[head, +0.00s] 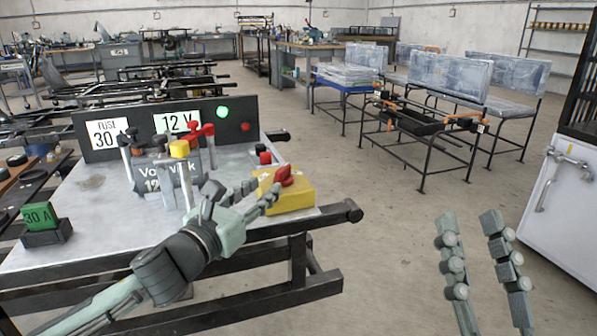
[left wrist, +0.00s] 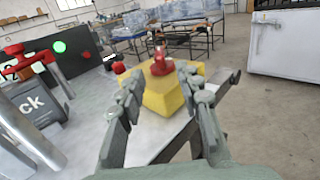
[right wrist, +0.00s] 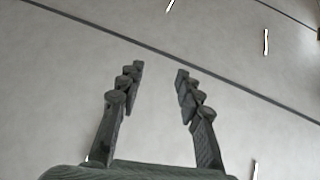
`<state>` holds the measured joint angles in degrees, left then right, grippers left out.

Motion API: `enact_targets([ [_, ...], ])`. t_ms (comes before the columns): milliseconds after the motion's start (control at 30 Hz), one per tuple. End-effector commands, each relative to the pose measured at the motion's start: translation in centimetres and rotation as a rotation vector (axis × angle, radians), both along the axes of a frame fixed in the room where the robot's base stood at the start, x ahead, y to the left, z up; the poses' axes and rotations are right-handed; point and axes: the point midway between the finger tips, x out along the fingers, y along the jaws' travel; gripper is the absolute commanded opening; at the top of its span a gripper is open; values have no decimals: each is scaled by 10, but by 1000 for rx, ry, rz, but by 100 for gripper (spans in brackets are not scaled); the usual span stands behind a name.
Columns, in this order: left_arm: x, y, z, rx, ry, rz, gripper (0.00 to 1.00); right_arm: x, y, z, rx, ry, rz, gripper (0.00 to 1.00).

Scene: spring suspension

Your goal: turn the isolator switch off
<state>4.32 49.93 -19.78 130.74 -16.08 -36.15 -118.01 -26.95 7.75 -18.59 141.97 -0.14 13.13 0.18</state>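The isolator switch is a yellow box (head: 292,196) with a red knob (head: 285,174) on top, at the right end of the grey bench top. In the left wrist view the yellow box (left wrist: 168,96) and its red knob (left wrist: 161,65) lie ahead, between my fingers. My left gripper (head: 264,192) is open beside the box, its fingertips just short of the knob; contact cannot be made out. In the left wrist view my left gripper (left wrist: 160,85) holds nothing. My right gripper (head: 470,225) is open and empty over the floor; it also shows open in the right wrist view (right wrist: 157,72).
A black panel (head: 236,118) with a lit green lamp (head: 222,112) stands behind. Red and black clamps, a battery (head: 168,176) and a green 30 A block (head: 40,216) share the bench top (head: 95,220). A white cabinet (head: 560,200) stands right. The floor between is clear.

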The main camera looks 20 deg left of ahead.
Motion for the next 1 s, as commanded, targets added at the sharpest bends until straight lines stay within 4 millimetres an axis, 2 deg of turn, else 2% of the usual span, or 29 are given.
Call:
enact_targets([
  [167,13,-2,0,-2,-2,1,34,0,0,0,1,-4,0,35],
  [400,51,-10,1,-4,-2,0,34,-2,-2,3,8,-27,-2,35],
  [600,72,-14,0,-2,-1,0,34,-4,-3,6,16,-50,-4,35],
  [933,77,-15,0,0,0,-1,34,-5,-4,7,18,-58,-5,35],
  [1000,76,-15,0,0,0,-1,27,-5,-4,7,18,-58,-5,35],
])
